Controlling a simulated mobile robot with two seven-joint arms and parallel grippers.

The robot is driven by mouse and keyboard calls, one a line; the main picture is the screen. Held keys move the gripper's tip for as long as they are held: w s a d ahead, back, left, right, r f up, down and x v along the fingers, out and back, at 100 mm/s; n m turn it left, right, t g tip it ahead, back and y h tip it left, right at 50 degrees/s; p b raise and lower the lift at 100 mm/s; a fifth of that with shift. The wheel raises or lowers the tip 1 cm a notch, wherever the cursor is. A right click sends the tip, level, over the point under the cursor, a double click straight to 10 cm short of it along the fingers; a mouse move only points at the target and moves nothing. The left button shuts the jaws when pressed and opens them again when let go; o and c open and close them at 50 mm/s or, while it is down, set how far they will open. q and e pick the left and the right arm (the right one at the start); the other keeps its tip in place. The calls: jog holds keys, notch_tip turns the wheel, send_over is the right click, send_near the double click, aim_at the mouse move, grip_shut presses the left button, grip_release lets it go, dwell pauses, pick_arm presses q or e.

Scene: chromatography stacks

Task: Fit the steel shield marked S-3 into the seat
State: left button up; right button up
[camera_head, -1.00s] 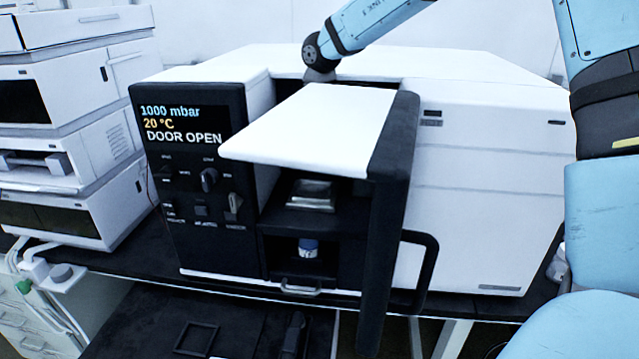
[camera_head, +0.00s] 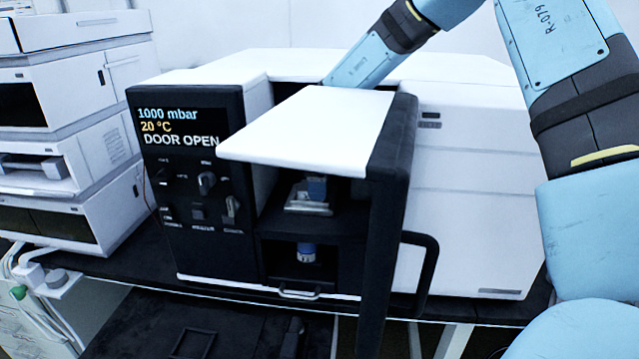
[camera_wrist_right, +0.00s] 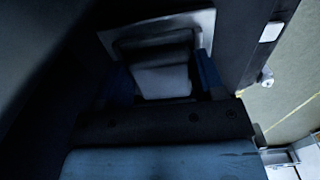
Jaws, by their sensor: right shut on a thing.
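My right arm reaches in from the top right, behind the white top panel of the instrument. A blue part of my right gripper (camera_head: 316,187) shows inside the dark upper opening, against a bright steel piece (camera_head: 308,207). In the right wrist view the two blue fingers of my gripper (camera_wrist_right: 163,82) are shut on a grey metal piece, probably the shield. A bright steel rim (camera_wrist_right: 203,24) shows beyond the fingers. The S-3 mark cannot be read, and the seat cannot be made out. My left gripper is not in view.
The instrument's display (camera_head: 181,127) reads 1000 mbar, 20 °C, DOOR OPEN. A black door (camera_head: 388,200) with a loop handle stands at the opening's right side. A blue-topped vial (camera_head: 306,253) sits in the lower compartment. A stack of white units (camera_head: 75,125) stands at left.

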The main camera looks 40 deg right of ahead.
jog(key=shift+f+b, duration=0.2)
jog(key=shift+b, duration=0.1)
jog(key=o, duration=1.1)
jog(key=shift+c, duration=0.2)
jog(key=shift+r, duration=0.1)
notch_tip(320, 180, up, 12)
jog(key=p, duration=0.1)
jog(key=shift+r, duration=0.15)
